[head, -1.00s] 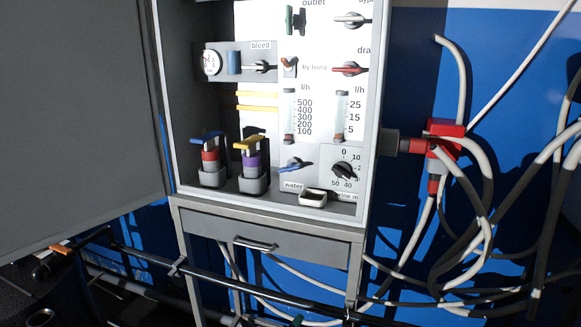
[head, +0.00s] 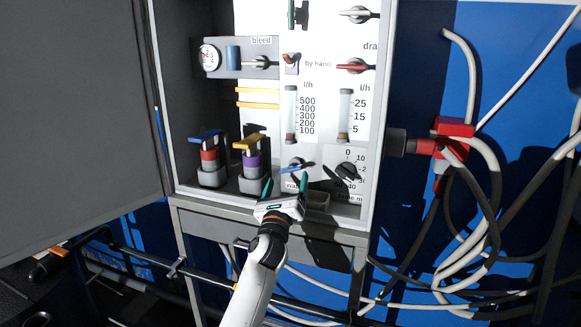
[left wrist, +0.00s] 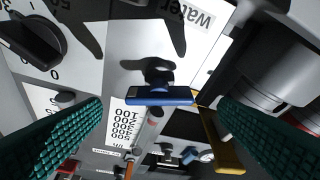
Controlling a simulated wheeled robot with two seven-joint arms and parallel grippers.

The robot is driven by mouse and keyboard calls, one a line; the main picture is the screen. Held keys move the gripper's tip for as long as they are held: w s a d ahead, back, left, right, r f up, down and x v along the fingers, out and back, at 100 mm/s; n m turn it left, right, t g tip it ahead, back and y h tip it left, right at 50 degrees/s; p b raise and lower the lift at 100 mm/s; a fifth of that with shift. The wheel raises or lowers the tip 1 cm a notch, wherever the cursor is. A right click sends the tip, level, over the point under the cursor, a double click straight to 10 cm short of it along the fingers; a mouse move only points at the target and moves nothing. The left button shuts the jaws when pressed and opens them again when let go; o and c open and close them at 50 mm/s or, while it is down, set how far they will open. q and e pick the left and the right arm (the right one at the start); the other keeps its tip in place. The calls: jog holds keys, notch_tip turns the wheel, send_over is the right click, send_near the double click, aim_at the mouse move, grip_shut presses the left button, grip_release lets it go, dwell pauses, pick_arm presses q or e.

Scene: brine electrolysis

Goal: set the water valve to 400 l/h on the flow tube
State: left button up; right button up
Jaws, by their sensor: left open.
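The water valve (head: 297,165) has a blue lever handle and sits on the panel below the left flow tube (head: 290,115). In the left wrist view the blue handle (left wrist: 160,96) lies level across the middle, between my fingers. My left gripper (head: 285,187) is open just in front of the valve, and in the left wrist view its green fingers (left wrist: 155,135) stand apart on either side of the handle, apparently not touching it. The flow tube's scale runs from 100 to 500 l/h, with a reddish float near its bottom. My right gripper is not in view.
A black dial (head: 347,170) is right of the valve. The open cabinet door (head: 75,110) fills the left. Hoses (head: 480,220) hang at right.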

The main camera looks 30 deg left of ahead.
aim_at(291, 168)
pick_arm(q)
jog(key=shift+p+x, duration=0.4)
jog(key=shift+x, duration=2.35)
jog(key=c, duration=1)
